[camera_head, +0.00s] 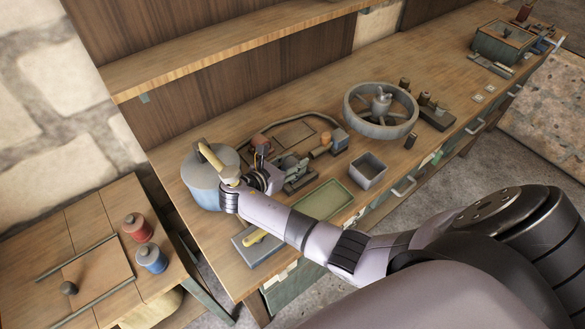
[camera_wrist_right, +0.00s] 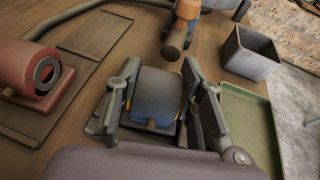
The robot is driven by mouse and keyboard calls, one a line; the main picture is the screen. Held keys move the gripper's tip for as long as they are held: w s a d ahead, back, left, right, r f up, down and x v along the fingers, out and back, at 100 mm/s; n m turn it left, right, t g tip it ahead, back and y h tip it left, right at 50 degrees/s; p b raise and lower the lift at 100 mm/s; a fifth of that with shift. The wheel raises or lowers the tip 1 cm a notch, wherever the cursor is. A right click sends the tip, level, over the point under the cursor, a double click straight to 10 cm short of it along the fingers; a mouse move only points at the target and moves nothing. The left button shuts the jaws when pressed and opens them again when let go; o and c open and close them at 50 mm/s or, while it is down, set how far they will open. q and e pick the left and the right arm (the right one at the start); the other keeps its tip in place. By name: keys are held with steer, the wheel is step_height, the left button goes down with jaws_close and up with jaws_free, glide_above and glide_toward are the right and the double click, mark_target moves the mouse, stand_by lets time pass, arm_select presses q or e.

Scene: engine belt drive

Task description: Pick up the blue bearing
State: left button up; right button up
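The blue bearing (camera_wrist_right: 157,92), a dull blue rounded block with yellowish sides, sits on a dark base on the workbench. It shows in the right wrist view. My right gripper (camera_wrist_right: 160,100) has one finger on each side of it, and the fingers look spread, with little room at the sides. Whether a finger touches it cannot be made out. In the head view my right gripper (camera_head: 270,178) is low over the bench at the end of my arm, and the bearing is hard to make out there. My left gripper is not in view.
A red cylinder part (camera_wrist_right: 38,75) lies left of the gripper; an orange-brown part (camera_wrist_right: 183,25) stands beyond. A grey bin (camera_wrist_right: 250,52) and green tray (camera_wrist_right: 245,120) are on the right. The blue pot (camera_head: 203,180) and spoked wheel (camera_head: 381,105) stand on the bench (camera_head: 440,75).

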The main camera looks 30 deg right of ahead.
jaws_close()
steer(key=shift+r, duration=0.1)
stand_by(0.3)
